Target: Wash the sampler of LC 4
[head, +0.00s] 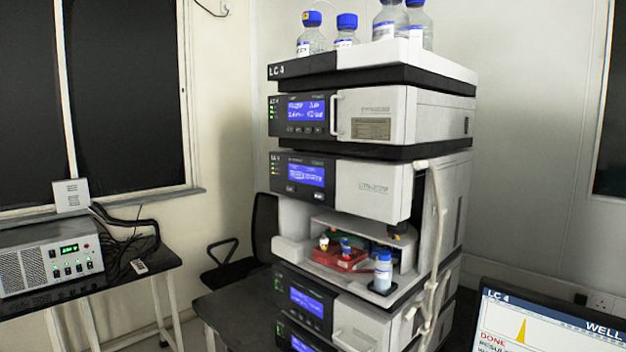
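The column stack labelled LC 4 (277,70) stands in the middle of the head view. Its sampler (292,250) is the open-fronted bay below two modules with lit blue screens. Inside it sits a red tray (338,262) with small vials, one yellow-topped and one blue-topped. A bottle with a blue cap (383,272) stands upright at the bay's front right. The back of the bay is shaded and partly hidden. Neither of my grippers is in view.
Several blue-capped bottles (346,30) stand on top of the stack. A monitor (540,325) at lower right shows LC 4, a yellow peak and DONE. A grey powered box (50,265) sits on a dark table at left. A dark chair (262,230) is behind the stack.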

